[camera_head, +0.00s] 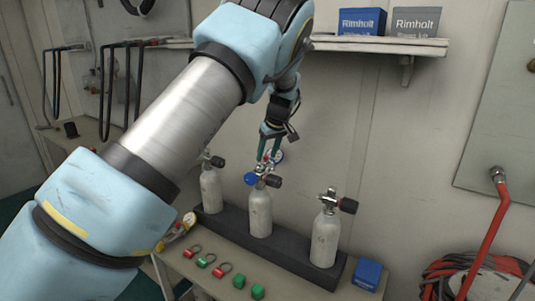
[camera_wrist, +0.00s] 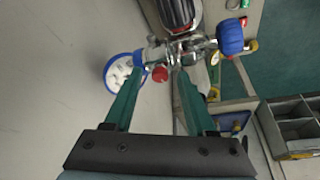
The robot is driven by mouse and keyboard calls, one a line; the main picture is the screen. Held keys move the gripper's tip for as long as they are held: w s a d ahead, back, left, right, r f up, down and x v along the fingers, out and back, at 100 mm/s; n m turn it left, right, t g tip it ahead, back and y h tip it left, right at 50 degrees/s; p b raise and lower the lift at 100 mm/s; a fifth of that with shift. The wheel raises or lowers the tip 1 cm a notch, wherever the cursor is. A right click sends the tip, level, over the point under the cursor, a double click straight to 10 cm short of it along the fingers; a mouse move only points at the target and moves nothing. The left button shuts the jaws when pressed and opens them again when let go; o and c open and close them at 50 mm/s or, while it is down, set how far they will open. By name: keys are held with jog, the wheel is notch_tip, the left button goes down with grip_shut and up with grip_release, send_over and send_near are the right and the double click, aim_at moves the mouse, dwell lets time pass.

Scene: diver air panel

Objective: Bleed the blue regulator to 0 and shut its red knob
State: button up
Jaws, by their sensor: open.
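The blue regulator (camera_head: 262,172) sits on top of the middle white cylinder (camera_head: 259,212); it also shows in the wrist view (camera_wrist: 185,48). Its blue-rimmed round gauge (camera_wrist: 124,72) is at the left in the wrist view; the needle is too small to read. A small red knob (camera_wrist: 160,74) faces me. A blue knob (camera_wrist: 230,37) is at the right and a black ribbed handwheel (camera_wrist: 178,12) at the top. My gripper (camera_wrist: 158,85) is open, pointing down at the regulator (camera_head: 268,155), with the red knob between its fingertips. Finger contact cannot be told.
White cylinders stand left (camera_head: 211,190) and right (camera_head: 325,238) in the black rack (camera_head: 290,261). Red and green tags and a blue box (camera_head: 367,273) lie on the bench. A shelf (camera_head: 375,44) with boxes is above. A red hose (camera_head: 487,235) hangs at right.

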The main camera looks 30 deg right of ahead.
jog(key=shift+r, duration=0.1)
jog(key=s+r+b, duration=0.4)
jog(key=s+b, duration=0.2)
jog(key=s, duration=0.8)
jog(key=shift+d+r+b, duration=0.2)
jog(key=shift+d+b, duration=0.2)
jog(key=shift+w, duration=0.1)
